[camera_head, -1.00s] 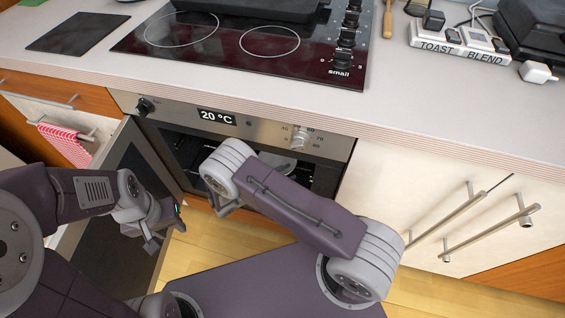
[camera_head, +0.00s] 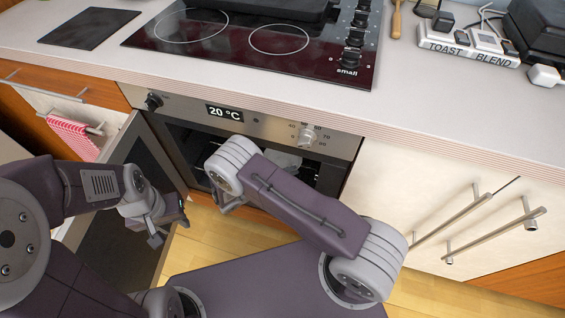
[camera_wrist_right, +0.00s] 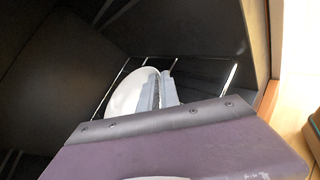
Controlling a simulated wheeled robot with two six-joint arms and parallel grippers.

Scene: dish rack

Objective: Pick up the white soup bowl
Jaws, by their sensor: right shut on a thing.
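The white soup bowl (camera_wrist_right: 127,92) is inside the dark oven, above the thin rack bars in the right wrist view. My right gripper (camera_wrist_right: 160,90) is shut on the bowl's right edge; I cannot tell whether the bowl touches the rack. In the head view my right fingers are hidden behind the arm.
The oven door (camera_head: 128,235) is open at the left. The countertop edge and oven control panel (camera_head: 265,122) lie above the opening. Oven walls surround the right gripper closely. Cabinet handles (camera_head: 490,225) stick out at the right.

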